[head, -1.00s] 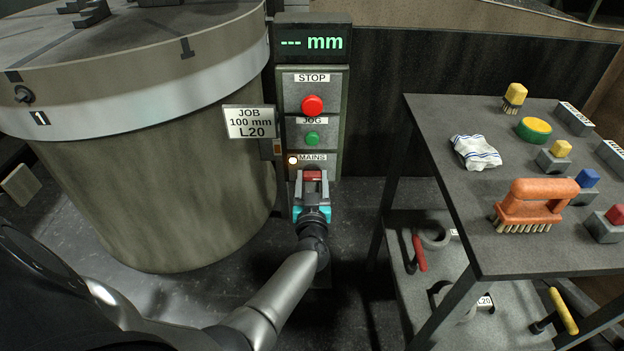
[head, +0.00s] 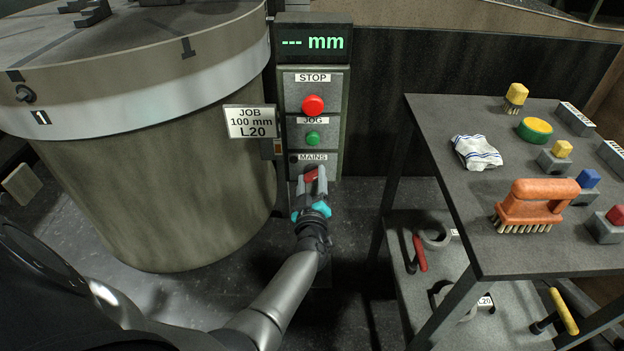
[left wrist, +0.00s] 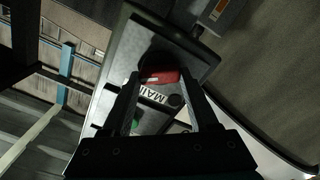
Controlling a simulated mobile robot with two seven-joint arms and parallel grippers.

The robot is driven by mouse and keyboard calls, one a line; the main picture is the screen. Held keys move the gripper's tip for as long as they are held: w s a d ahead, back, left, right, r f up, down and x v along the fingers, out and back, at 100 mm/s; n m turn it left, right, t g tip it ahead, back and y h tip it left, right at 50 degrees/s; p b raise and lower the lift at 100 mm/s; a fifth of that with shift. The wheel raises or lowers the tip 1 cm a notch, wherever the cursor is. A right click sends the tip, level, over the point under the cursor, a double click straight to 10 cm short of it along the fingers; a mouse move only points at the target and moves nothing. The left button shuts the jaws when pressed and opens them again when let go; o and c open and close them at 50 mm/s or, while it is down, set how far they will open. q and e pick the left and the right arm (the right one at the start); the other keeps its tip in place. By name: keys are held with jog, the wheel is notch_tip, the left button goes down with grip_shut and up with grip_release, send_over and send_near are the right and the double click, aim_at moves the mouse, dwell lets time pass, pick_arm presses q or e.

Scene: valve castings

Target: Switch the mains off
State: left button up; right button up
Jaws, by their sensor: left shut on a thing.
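The red mains switch (head: 311,175) sits at the bottom of the grey control panel (head: 337,140), below the MAINS label (head: 313,157). My left gripper (head: 313,182) is shut on this switch and is tilted in the head view. The left wrist view shows the red handle (left wrist: 160,77) between the two fingers, beside the partly hidden label (left wrist: 152,96). The small lamp (head: 293,159) left of the label is dark. The display (head: 312,43) reads "--- mm". My right gripper is not in view.
The red STOP button (head: 313,105) and green JOG button (head: 312,138) are above the switch. A job sign (head: 250,122) and a large round drum (head: 150,180) stand close at left. A table (head: 455,210) with brushes and blocks stands at right.

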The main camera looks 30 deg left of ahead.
pick_arm(q)
jog(key=n, duration=0.3)
jog(key=shift+f+n, duration=0.15)
jog(key=shift+n, duration=0.15)
jog(key=n+b, duration=0.1)
jog(key=n, duration=0.3)
jog(key=shift+f, duration=0.1)
jog(key=shift+n+b, duration=0.35)
jog(key=shift+n, duration=0.25)
jog(key=shift+n+b, duration=0.3)
jog(key=shift+n, duration=0.9)
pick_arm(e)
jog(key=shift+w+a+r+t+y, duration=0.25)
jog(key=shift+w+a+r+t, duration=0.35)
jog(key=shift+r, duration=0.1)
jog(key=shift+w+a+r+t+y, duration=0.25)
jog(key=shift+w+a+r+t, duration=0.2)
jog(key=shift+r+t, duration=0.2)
pick_arm(q)
jog(key=o, duration=1.4)
jog(key=shift+s, duration=0.1)
